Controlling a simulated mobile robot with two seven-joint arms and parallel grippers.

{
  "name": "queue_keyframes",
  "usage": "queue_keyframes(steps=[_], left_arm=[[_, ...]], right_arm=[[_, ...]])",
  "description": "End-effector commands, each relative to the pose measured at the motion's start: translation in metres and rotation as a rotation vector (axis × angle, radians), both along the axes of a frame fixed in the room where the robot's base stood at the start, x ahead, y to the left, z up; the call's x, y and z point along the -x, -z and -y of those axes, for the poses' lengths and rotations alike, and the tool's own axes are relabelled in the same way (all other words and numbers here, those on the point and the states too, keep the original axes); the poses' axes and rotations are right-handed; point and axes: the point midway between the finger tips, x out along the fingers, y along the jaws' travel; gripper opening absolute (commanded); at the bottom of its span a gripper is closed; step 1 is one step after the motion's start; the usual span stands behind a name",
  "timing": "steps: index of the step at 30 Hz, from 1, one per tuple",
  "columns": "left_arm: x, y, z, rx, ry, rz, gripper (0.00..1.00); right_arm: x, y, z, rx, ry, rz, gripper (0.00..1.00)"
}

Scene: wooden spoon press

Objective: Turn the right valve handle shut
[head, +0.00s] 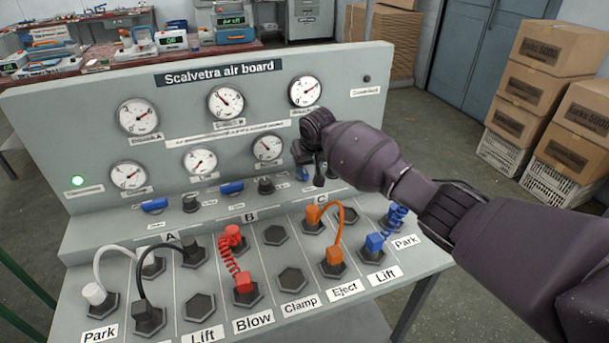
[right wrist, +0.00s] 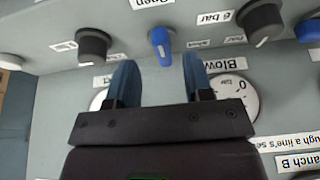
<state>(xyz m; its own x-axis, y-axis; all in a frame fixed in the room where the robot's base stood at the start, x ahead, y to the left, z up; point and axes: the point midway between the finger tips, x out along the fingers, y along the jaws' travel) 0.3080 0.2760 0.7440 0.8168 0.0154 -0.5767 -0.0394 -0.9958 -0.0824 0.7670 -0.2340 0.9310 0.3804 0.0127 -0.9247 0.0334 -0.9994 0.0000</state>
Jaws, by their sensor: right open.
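The grey air board (head: 85,120) carries a row of blue valve handles: a left one (head: 154,205), a middle one (head: 231,187) and a right one (head: 303,173), partly hidden behind my gripper. My right gripper (head: 312,168) is open and empty in front of the right side of the board. In the right wrist view, a blue valve handle (right wrist: 160,45) stands between and just beyond the two open fingertips (right wrist: 160,65). It appears apart from both fingers. A label reading "Open" lies beside it. My left gripper is not in view.
Black knobs (right wrist: 94,46) and (right wrist: 260,22) flank the handle. Gauges (head: 305,91) sit above it. Cardboard boxes (head: 557,45) stand at the right.

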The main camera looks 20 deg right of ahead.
Motion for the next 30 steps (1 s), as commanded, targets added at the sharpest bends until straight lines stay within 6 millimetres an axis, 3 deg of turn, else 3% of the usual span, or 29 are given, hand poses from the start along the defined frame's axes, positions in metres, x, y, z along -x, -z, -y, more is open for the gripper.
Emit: queue_keyframes(steps=[3, 9, 22, 30], left_arm=[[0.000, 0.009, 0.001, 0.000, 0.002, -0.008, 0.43], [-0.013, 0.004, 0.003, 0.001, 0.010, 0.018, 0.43], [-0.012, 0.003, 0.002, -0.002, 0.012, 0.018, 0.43], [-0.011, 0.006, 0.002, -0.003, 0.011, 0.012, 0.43]], right_arm=[[-0.008, 0.022, 0.000, 0.000, 0.001, -0.004, 0.47], [-0.016, 0.041, -0.001, -0.001, -0.001, -0.001, 0.47], [-0.019, 0.045, -0.001, -0.001, -0.001, 0.002, 0.47], [-0.019, 0.045, -0.001, -0.001, -0.001, 0.002, 0.07]])
